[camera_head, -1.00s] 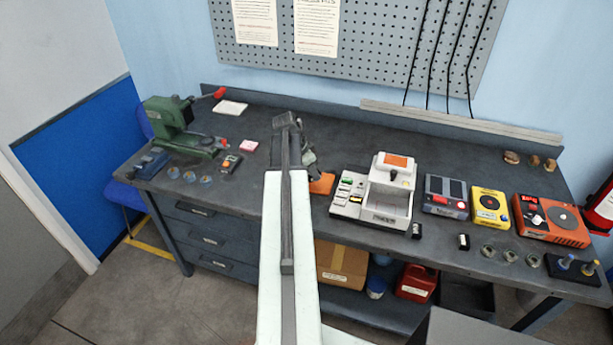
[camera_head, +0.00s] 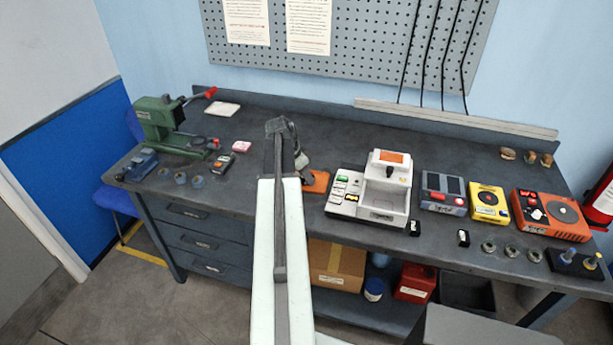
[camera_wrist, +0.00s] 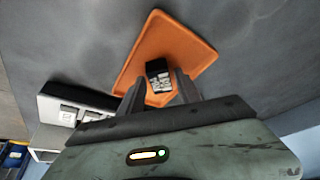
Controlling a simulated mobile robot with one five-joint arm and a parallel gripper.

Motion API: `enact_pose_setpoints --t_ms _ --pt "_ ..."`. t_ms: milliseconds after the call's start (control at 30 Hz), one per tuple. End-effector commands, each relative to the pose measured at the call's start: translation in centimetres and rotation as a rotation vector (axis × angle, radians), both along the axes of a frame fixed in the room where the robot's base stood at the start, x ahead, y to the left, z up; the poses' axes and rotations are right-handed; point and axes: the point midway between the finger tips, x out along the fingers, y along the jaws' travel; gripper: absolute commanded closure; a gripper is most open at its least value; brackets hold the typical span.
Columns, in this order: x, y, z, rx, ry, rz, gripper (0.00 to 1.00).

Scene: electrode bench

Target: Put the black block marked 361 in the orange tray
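The orange tray (camera_head: 318,184) lies on the bench just right of my arm in the head view, partly hidden by my gripper. In the wrist view the tray (camera_wrist: 190,42) is beyond my fingertips. A black block (camera_wrist: 158,68) with a white marked face is between the two fingers of my gripper (camera_wrist: 159,84), with the tray behind it. The fingers appear to touch its sides. The marking is too small to read. In the head view my gripper (camera_head: 301,163) is beside and over the tray's left part, and the block there is hidden.
A white device (camera_head: 385,190) stands right of the tray. Two other small black blocks (camera_head: 415,228) (camera_head: 463,238) stand near the bench's front edge. A grey, a yellow and an orange instrument (camera_head: 550,214) are farther right. A green press (camera_head: 165,125) is at left.

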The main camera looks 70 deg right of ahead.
Motion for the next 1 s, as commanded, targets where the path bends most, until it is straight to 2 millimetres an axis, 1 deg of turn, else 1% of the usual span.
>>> enact_pose_setpoints --t_ms 333,467,567,667,900,1000 --pt "-0.1 0.0 0.1 0.0 0.0 -0.001 0.51" --pt "0.0 0.1 1.0 0.0 0.0 -0.001 0.51" --pt "0.2 0.4 2.4 0.0 0.0 -0.001 0.51" --pt "0.6 1.0 4.3 0.0 0.0 0.0 0.51" --pt "1.9 2.6 9.7 0.0 0.0 -0.001 0.51" --pt "2.3 3.2 11.1 0.0 0.0 -0.001 0.51"
